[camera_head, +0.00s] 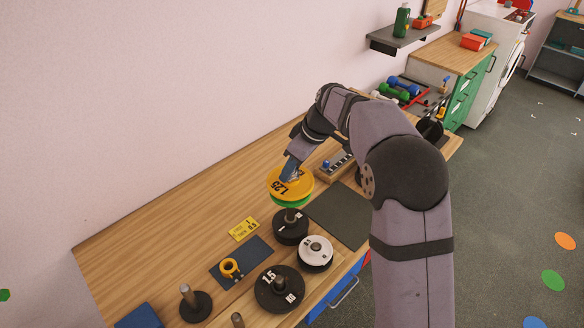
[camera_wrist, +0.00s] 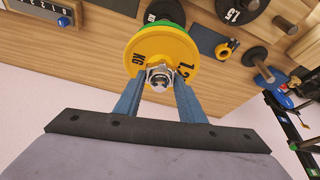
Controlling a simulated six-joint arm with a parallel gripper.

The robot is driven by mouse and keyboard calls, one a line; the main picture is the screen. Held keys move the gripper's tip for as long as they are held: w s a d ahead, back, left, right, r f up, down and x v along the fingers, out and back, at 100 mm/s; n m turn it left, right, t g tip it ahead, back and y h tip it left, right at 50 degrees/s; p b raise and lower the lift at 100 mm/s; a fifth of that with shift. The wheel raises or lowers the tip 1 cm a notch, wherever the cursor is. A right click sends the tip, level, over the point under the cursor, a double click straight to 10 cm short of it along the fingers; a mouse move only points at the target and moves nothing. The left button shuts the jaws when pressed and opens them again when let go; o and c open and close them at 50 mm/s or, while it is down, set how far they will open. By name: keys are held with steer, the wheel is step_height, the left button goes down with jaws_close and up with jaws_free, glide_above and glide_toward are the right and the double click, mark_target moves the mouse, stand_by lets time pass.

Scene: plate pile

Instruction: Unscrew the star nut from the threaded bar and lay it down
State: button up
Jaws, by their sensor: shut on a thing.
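A metal star nut (camera_wrist: 160,75) sits at the centre of a yellow 1.25 plate (camera_wrist: 180,52), around the bar's end. My gripper (camera_wrist: 161,80) has its two blue fingers on either side of the nut and is shut on it. In the head view my gripper (camera_head: 291,173) reaches down to the middle of the yellow plate (camera_head: 278,189), and the nut is mostly hidden there. A green plate (camera_head: 290,204) lies directly behind the yellow one. The bar's thread is mostly hidden by the nut and plates.
A yellow collar (camera_head: 230,266) lies on a blue mat (camera_head: 257,247). A dark mat (camera_head: 345,220) is bare. A yellow card (camera_head: 243,228) lies left.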

steer(key=shift+w+n+g+p, duration=0.15)
steer(key=shift+n+g+p, duration=0.3)
steer(key=shift+n, duration=0.95)
steer(key=o, duration=1.1)
